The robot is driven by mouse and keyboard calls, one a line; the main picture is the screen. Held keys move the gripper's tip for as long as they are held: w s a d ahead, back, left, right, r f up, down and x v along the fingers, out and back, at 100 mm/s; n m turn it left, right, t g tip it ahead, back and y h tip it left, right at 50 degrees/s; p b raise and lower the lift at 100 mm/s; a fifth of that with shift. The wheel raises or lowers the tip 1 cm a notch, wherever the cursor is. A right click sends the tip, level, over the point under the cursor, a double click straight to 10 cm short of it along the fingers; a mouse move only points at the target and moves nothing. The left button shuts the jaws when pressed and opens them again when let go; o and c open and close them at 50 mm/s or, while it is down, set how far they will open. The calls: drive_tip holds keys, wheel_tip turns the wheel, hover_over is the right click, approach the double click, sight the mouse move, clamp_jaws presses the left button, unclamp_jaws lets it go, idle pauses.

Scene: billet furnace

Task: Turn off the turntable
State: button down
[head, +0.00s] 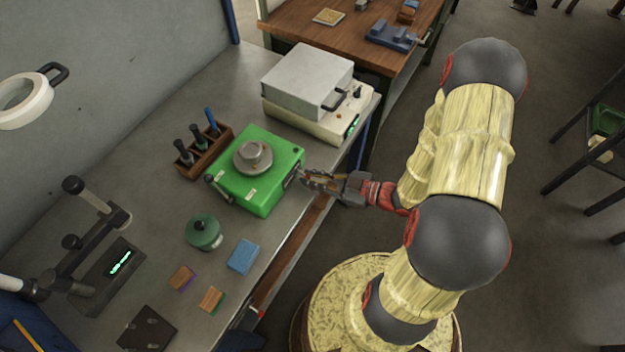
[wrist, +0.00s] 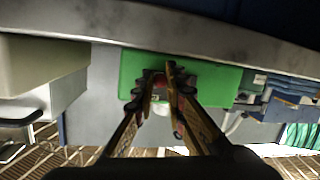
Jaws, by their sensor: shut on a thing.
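The turntable is a green box (head: 240,195) with a round grey platter (head: 253,156) on top and a black-handled lever (head: 216,187) at its left front. It stands on the grey bench, and its green front shows in the wrist view (wrist: 215,84). My gripper (head: 306,180) is at the turntable's right-hand face, by a dark panel (head: 292,176). In the wrist view my gripper (wrist: 162,78) is shut on a small part at that panel. The fingers mostly hide this part, so its shape and setting cannot be told.
A grey-lidded furnace box (head: 307,80) stands behind the turntable. A wooden holder with handled tools (head: 203,152) is to its left. A green round tin (head: 203,232) and a blue block (head: 243,257) lie in front. The bench edge runs close under my gripper.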

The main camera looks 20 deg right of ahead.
drive_tip(key=shift+f, duration=0.15)
drive_tip(key=c, duration=1.8)
unclamp_jaws()
drive_tip(key=v, duration=1.2)
drive_tip(key=shift+s+f, duration=0.1)
